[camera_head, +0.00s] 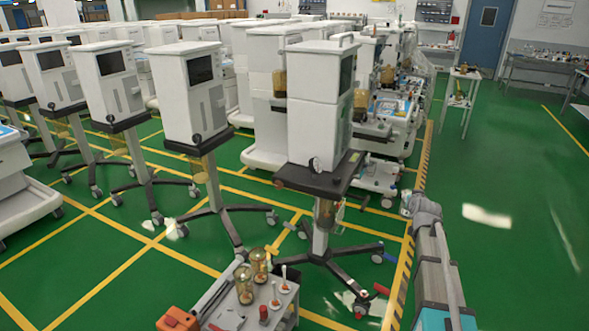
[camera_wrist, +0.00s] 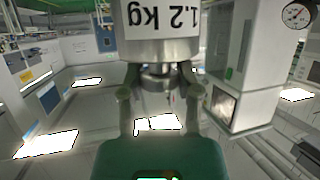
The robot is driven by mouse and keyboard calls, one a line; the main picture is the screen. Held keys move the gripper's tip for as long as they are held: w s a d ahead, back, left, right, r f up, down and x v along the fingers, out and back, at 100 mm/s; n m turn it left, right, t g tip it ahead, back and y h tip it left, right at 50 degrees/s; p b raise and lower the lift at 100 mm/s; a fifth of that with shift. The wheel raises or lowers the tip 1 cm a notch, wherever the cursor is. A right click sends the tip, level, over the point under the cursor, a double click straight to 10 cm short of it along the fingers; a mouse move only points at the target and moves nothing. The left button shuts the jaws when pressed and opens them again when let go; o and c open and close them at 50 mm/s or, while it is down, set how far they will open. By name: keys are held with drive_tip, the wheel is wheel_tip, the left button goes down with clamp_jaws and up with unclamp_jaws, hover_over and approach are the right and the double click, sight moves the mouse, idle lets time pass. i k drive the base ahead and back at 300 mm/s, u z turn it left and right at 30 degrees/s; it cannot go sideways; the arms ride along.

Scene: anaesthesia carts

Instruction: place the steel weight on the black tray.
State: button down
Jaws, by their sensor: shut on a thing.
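The steel weight (camera_wrist: 160,38) shows at the top middle of the wrist view, a pale metal cylinder with an inverted "1.2 kg" label. My gripper (camera_wrist: 159,76) is shut on its narrow knob, one finger on each side. The weight's far end is cut off by the picture's edge. A black tray (camera_head: 338,186) forms the shelf of the nearest wheeled stand in the head view, under a white machine. My arm (camera_head: 430,245) rises to the right of this stand. I cannot make out my gripper or the weight in the head view.
A low cart (camera_head: 225,316) with amber jars (camera_head: 245,285) is in front. More white machines fill the left. Green floor is open at right.

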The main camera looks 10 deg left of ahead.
sight(289, 172)
drive_tip(key=u, duration=0.05)
drive_tip(key=i, duration=0.5)
drive_tip(key=u, duration=0.7)
drive_tip(key=i, duration=0.5)
drive_tip(key=z, duration=0.1)
